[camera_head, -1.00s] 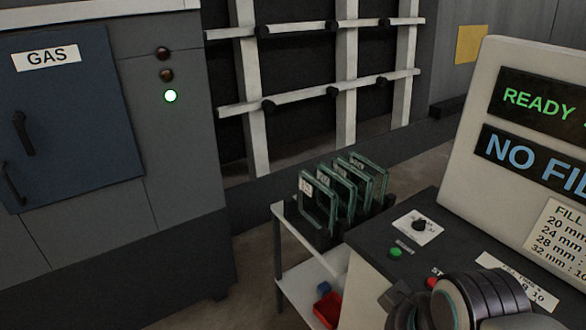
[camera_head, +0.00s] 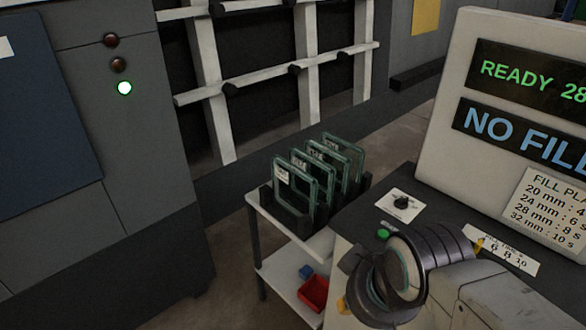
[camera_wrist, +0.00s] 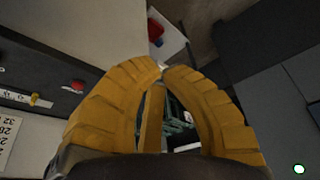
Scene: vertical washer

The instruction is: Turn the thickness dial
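The dial (camera_head: 401,203) is a black knob on a white plate on the dark console top, left of the display panel. Its lettering is too small to read. I cannot make out the dial in the wrist view.
A green button (camera_head: 383,234) sits near my wrist. A red button (camera_wrist: 77,86) and a yellow-marked scale plate (camera_head: 503,250) are on the console. The display (camera_head: 530,80) reads "READY 28" and "NO FILL". Glass panes (camera_head: 318,175) stand in a rack on a cart with a red bin (camera_head: 313,293).

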